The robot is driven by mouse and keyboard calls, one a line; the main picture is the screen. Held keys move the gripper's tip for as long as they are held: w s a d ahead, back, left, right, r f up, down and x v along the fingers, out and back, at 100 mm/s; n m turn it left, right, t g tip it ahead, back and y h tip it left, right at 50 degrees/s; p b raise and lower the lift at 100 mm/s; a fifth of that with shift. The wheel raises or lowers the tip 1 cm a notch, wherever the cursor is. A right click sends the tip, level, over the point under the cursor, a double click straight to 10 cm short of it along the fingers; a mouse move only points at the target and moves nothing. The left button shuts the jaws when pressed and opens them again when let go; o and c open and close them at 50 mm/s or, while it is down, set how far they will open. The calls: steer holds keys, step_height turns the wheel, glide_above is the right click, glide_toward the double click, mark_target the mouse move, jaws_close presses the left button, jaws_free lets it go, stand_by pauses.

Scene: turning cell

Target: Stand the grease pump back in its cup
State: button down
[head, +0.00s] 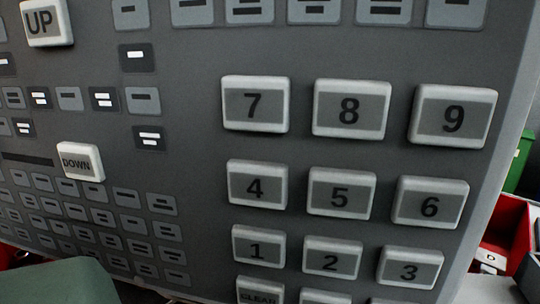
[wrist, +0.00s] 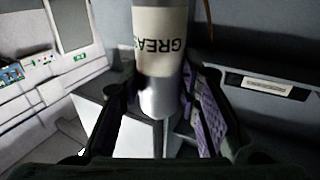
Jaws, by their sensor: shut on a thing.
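The grease pump (wrist: 160,45) is a silver cylinder with a cream label, on which "GREA" shows upside down in the wrist view. My gripper (wrist: 155,92) is shut on it, with a dark finger on each side of the barrel. The pump's upper part in the picture runs out of the frame. I cannot make out the cup in either view.
A grey control panel with a number keypad (head: 348,110) fills the head view. A red bin (head: 512,222) and a green box (head: 519,165) are at its right edge. In the wrist view, a label plate (wrist: 268,87) is on a dark grey surface at right.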

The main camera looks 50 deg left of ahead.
steer(key=shift+f, duration=0.2)
steer(key=c, duration=1.2)
jaws_free()
steer(key=shift+r, duration=0.1)
steer(key=shift+r, duration=0.25)
steer(key=b+v, duration=0.3)
steer(key=v, duration=0.9)
